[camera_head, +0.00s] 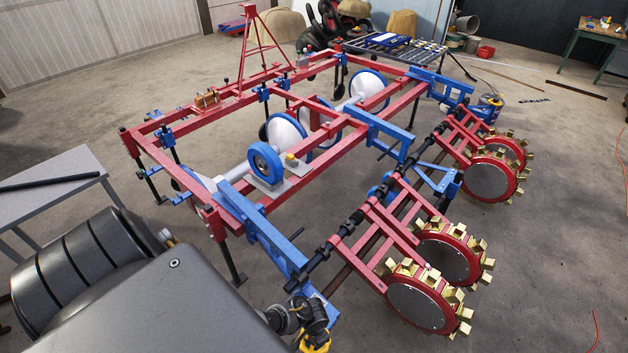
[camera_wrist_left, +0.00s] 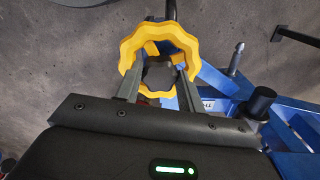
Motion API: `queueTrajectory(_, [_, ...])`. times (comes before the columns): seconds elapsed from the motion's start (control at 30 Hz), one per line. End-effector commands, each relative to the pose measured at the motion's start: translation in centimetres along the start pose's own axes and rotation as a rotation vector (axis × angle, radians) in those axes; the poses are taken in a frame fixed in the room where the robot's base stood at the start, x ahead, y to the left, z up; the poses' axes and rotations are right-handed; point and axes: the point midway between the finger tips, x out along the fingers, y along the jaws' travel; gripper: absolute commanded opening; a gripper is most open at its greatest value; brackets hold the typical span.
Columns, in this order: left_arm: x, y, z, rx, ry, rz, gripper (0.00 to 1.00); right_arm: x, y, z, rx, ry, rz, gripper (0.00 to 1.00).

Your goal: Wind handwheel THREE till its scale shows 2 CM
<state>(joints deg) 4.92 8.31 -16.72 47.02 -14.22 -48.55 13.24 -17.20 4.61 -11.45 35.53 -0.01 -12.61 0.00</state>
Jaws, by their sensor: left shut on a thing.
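The yellow lobed handwheel (camera_wrist_left: 131,51) fills the top middle of the left wrist view, and its edge shows at the bottom of the head view (camera_head: 316,345). My left gripper (camera_wrist_left: 160,76) is shut on this handwheel, with one finger on each side of its middle. In the head view my left gripper (camera_head: 308,318) is dark and partly covers the wheel. No scale reading can be made out. My right gripper is not in view.
The red and blue planter frame (camera_head: 330,160) stands across the middle. Red wheels with brass blocks (camera_head: 415,305) stand close to the right of my left gripper. A grey table (camera_head: 60,195) is at the left.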

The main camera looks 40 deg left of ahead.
Motion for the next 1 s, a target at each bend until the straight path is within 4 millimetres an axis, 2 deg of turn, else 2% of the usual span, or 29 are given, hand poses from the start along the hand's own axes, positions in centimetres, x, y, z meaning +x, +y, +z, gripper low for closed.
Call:
queueTrajectory(0.17, [0.0,0.0,-0.1,0.001,0.003,0.001,0.16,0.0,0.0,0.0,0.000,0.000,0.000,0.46])
queueTrajectory(0.2, [0.0,0.0,-0.1,0.001,0.003,0.001,0.40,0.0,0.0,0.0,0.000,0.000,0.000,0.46])
queueTrajectory(0.37, [0.0,0.0,-0.1,0.001,0.002,0.000,0.60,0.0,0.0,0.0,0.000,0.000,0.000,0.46])
queueTrajectory(0.63, [-0.1,0.0,0.0,0.001,0.001,0.000,0.60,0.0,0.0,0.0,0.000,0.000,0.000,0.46])
queueTrajectory(0.73, [-0.7,0.0,-0.1,0.001,0.003,0.000,0.60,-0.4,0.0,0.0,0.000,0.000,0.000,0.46])
queueTrajectory(1.0, [-5.2,0.0,0.0,0.000,0.004,0.000,0.60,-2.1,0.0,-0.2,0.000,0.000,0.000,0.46])
